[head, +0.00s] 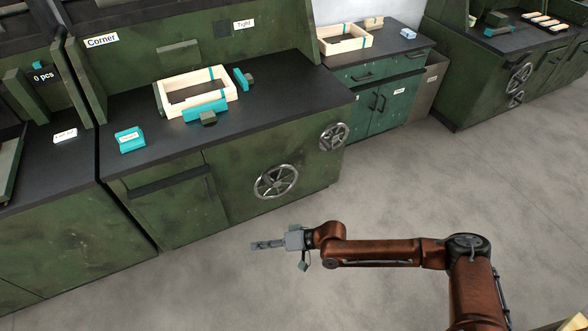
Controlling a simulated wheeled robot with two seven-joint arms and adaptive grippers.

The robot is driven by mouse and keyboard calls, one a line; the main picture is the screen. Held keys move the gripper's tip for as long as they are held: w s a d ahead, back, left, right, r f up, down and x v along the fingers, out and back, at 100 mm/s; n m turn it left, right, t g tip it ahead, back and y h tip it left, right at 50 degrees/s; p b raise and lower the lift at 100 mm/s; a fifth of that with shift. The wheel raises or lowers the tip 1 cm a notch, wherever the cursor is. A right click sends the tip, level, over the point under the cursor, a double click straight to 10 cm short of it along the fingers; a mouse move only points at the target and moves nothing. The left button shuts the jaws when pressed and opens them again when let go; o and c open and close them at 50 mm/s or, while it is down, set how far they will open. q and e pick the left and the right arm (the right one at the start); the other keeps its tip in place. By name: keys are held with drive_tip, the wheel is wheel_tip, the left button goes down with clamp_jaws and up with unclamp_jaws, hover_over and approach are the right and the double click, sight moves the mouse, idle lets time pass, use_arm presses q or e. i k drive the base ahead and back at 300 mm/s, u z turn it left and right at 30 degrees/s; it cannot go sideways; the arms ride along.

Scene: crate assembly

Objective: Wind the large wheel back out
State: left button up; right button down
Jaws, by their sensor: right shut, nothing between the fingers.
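The large wheel (276,181) is a silver spoked handwheel on the front of the green bench under the Corner sign. A smaller silver wheel (333,136) sits to its right and higher, near the bench's right end. My right gripper (254,246) is shut and empty. It shows below the large wheel in the picture, over the grey floor, apart from the wheel and pointing left. My left gripper is not in view.
On the green bench (290,100) a wooden crate frame (163,99) stands between teal clamp blocks (205,110). A teal box (130,139) lies to its left. A teal cabinet (372,100) stands behind at right. Another bench (470,85) has wheels too. The floor (420,190) is clear.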

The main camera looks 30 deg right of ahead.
sight(273, 180)
drive_tip(key=z, duration=0.4)
drive_tip(key=i, duration=0.95)
drive_tip(key=z, duration=0.2)
